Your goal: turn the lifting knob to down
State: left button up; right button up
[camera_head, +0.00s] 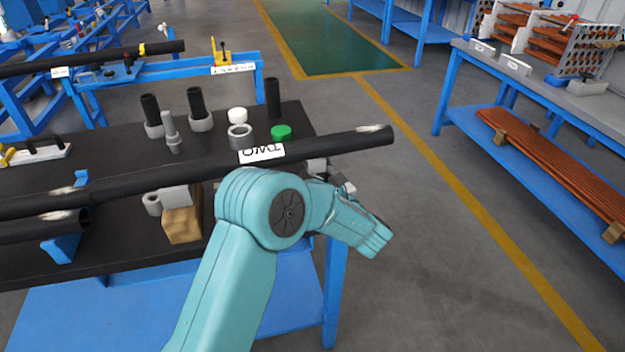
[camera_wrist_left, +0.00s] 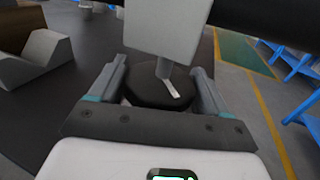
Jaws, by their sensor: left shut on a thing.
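In the left wrist view, the lifting knob (camera_wrist_left: 147,92) is a dark, many-sided disc with a white pointer mark on top. The mark slants from upper left to lower right. My left gripper (camera_wrist_left: 160,70) has one finger on each side of the knob and is shut on it. A light grey support block (camera_wrist_left: 165,28) stands above the knob on a short grey stem. In the head view, my left gripper (camera_head: 343,187) is below the right end of the long black pipe (camera_head: 340,143) labelled TWO. The knob is hidden there. My right gripper is out of view.
The black tabletop (camera_head: 110,172) holds upright black pipes in grey flanges, grey and white rings, a green cap (camera_head: 281,132) and a wooden block (camera_head: 182,222). The pipe overhangs the table's right end. Open floor (camera_head: 450,270) lies right of it.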

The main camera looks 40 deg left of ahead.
pick_arm(q)
jog(key=n+g+y, duration=0.1)
jog(key=n+g, duration=0.2)
jog(key=g, duration=0.1)
jog(key=shift+g, duration=0.3)
jog(key=n+g+p, duration=0.1)
jog(key=g, duration=0.1)
jog(key=shift+r+n+g, duration=0.1)
jog(key=shift+n+g, duration=0.2)
jog(key=n+g+p, duration=0.1)
jog(key=g+p, duration=0.1)
jog(key=p, duration=0.1)
jog(key=n+g+p, duration=0.1)
jog(key=g+p, duration=0.1)
jog(key=p, duration=0.2)
jog(key=shift+s+r+n+g, duration=0.1)
jog(key=shift+r+n+g, duration=0.05)
jog(key=shift+n+g, duration=0.2)
jog(key=shift+f+n+g+h+p, duration=0.2)
jog(key=shift+n+g+h+p, duration=0.2)
jog(key=shift+p, duration=0.95)
jog(key=o, duration=0.9)
jog(key=shift+o, duration=0.2)
jog(key=shift+d, duration=0.1)
